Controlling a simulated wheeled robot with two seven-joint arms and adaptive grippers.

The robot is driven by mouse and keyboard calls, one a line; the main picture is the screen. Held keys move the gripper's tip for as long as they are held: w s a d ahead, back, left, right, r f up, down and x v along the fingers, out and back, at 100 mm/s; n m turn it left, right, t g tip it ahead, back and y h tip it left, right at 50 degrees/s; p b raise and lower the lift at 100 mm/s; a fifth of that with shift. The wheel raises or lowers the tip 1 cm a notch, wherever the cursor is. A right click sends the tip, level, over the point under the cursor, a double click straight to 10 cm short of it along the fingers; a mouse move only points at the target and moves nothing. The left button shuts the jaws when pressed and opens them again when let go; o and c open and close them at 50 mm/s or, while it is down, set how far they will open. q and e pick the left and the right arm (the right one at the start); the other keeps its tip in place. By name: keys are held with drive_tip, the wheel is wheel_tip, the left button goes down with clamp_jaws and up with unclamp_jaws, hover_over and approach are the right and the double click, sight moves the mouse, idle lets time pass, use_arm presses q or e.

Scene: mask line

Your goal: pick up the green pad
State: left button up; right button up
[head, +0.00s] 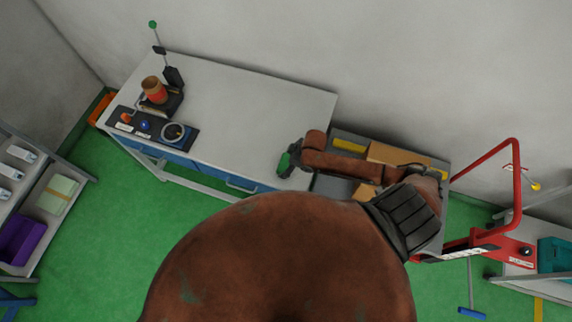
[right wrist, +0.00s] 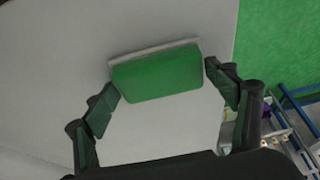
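The green pad (right wrist: 157,77) is a green block with a pale strip along its far edge, lying on the grey-white table top in the right wrist view. In the head view the green pad (head: 284,163) is a small green shape at the table's right front corner. My right gripper (right wrist: 161,80) is open, with one dark finger on each side of the pad. The fingertips are close to its ends; I cannot tell if they touch. In the head view the right gripper (head: 295,157) is small and partly hidden by its own arm. My left gripper is not in view.
The white table (head: 250,105) is mostly bare; a black tray (head: 150,127) and a red-orange spool (head: 154,90) stand at its left. A grey surface with cardboard boxes (head: 392,153) adjoins on the right. A red tubular frame (head: 517,185) stands further right.

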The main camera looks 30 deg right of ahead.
sight(284, 162)
drive_tip(key=c, duration=0.6)
drive_tip(key=shift+c, duration=0.5)
drive_tip(key=shift+r, duration=0.35)
wheel_tip(284, 162, up, 2)
drive_tip(key=shift+w+r+b, duration=0.1)
drive_tip(key=shift+r+b, duration=0.1)
drive_tip(key=shift+b, duration=0.1)
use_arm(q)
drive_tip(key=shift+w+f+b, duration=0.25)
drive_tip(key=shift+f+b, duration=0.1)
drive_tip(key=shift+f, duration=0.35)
use_arm(e)
drive_tip(key=s+d+r, duration=0.3)
drive_tip(key=s+r, duration=0.7)
drive_tip(key=s, duration=0.3)
drive_tip(key=shift+s, duration=0.4)
